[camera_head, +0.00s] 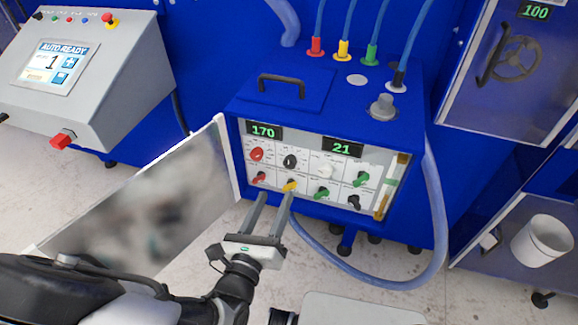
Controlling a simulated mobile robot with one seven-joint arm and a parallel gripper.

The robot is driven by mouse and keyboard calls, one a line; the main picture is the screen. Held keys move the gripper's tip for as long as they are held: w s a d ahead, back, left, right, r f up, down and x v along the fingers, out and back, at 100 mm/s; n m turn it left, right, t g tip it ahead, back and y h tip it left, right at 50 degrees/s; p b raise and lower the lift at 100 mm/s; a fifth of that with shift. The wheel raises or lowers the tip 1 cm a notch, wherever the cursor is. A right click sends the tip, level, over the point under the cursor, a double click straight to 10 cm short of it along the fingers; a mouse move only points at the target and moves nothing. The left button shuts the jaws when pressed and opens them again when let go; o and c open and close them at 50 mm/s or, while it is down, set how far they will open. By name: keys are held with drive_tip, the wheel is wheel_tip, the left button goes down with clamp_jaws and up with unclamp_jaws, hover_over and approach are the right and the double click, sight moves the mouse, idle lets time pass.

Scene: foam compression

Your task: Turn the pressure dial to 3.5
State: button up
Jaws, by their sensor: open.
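A blue machine has a light front panel (308,159) with several coloured dials and two green displays. The displays read 170 (264,132) and 21 (342,148). The upper row has a red dial (257,154), a black dial (290,161), a white dial (325,171) and a green dial (361,178). Below are smaller red, yellow (290,186), green and black knobs. The labels are too small to read, so I cannot tell which is the pressure dial. My gripper (276,196) is open and empty, its fingers pointing at the lower left of the panel, near the yellow knob.
An open panel door (165,205) hangs at the left of the machine, close to my arm. A blue hose (436,220) loops at the right down to the floor. A grey console (85,75) stands at the upper left. A white bucket (541,241) sits at the far right.

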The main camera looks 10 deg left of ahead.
sight(289, 166)
drive_tip(key=w, duration=0.7)
drive_tip(key=w+d, duration=0.1)
drive_tip(key=w, duration=0.3)
drive_tip(key=shift+w, duration=0.1)
drive_tip(key=c, duration=1.1)
